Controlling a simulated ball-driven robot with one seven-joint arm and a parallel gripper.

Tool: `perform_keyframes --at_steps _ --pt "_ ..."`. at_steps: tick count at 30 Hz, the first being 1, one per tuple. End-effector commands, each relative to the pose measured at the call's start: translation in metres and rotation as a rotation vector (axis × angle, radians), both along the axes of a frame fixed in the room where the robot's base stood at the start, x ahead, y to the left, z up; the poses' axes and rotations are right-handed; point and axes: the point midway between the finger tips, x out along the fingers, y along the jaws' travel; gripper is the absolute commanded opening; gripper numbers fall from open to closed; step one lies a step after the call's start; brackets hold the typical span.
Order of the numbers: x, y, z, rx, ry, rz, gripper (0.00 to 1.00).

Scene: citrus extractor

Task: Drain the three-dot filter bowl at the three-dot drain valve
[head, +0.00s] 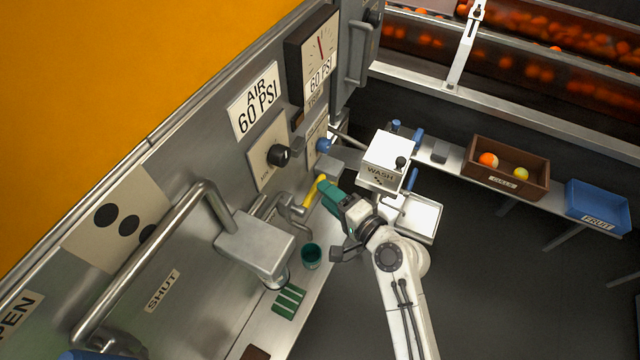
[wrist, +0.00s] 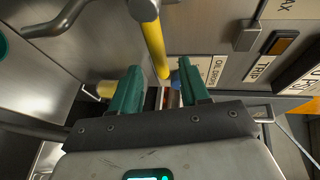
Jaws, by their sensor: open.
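A plate with three black dots (head: 122,215) is on the steel panel at the left, partly behind a bent pipe. A grey metal housing (head: 255,245) at that pipe's end may be the filter bowl's; its underside is mostly hidden. A yellow handle (head: 312,192) sits by smaller pipework right of it; I see no dot mark on it. My gripper (head: 322,196) is at this handle. In the wrist view, the handle (wrist: 154,45) comes down between the open green fingertips of my gripper (wrist: 160,84). Contact cannot be told.
A dark green cup (head: 311,256) and a green slotted piece (head: 288,302) are on the ledge below the housing. A blue knob (head: 324,145) and a black knob (head: 279,155) are on the panel. The white WASH box (head: 384,158) is close right of my gripper.

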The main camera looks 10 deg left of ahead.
Motion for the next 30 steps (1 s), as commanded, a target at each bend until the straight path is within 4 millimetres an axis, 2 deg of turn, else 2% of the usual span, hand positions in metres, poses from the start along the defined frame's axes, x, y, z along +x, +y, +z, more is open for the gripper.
perform_keyframes --at_steps 3,9,20,30 --pt "0.014 0.015 -0.003 -0.001 -0.001 0.002 0.45" --pt "0.027 0.029 -0.007 -0.002 -0.001 0.001 0.45" --pt "0.03 0.033 -0.008 -0.002 -0.002 0.0 0.45" --pt "0.03 0.032 -0.008 -0.003 -0.002 -0.001 0.15"
